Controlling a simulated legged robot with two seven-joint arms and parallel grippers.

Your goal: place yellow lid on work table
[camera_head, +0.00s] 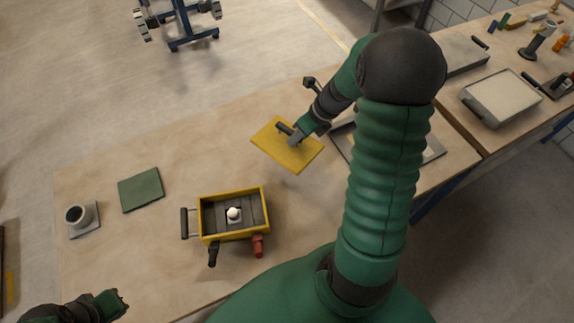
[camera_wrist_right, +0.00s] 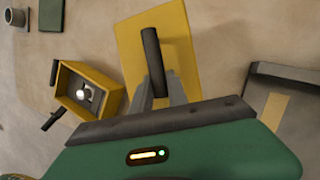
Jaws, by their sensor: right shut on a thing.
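The yellow lid (camera_head: 305,157) is a flat square plate with a dark bar handle (camera_wrist_right: 151,55). My right gripper (camera_head: 294,138) is shut on that handle, and its fingers show around it in the right wrist view (camera_wrist_right: 163,92). The lid is over the back middle of the wooden work table (camera_head: 150,250); I cannot tell whether it touches the surface. The open yellow box (camera_head: 232,237) stands nearer, left of the lid, with a white ball (camera_head: 234,213) inside. My left gripper (camera_head: 112,302) is at the lower left; its jaws are unclear.
A green square pad (camera_head: 141,189) and a grey cup (camera_head: 78,215) on a small plate lie left of the box. A grey tray (camera_wrist_right: 295,110) sits right of the lid, partly hidden by my arm. Bare table lies between the pad and the lid.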

